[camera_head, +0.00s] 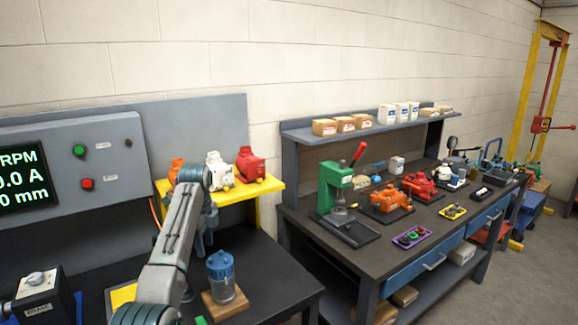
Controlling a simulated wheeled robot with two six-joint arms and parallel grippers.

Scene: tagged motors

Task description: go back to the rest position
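My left arm comes in from the bottom left and bends over at the top, in front of the yellow shelf. My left gripper (202,242) hangs below that bend, mostly hidden behind the arm, so its fingers are not clear. A red motor (250,164) and a white motor (219,172) stand on the yellow shelf (265,188). An orange motor (176,170) is partly hidden by my arm. My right gripper is not in view.
A blue-topped jar (221,275) stands on a wooden block on the dark table (268,272), close to my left arm. A control panel (85,165) stands at the left. The right workbench (310,228) carries a green press (335,190) and more motors. Open floor lies at the far right.

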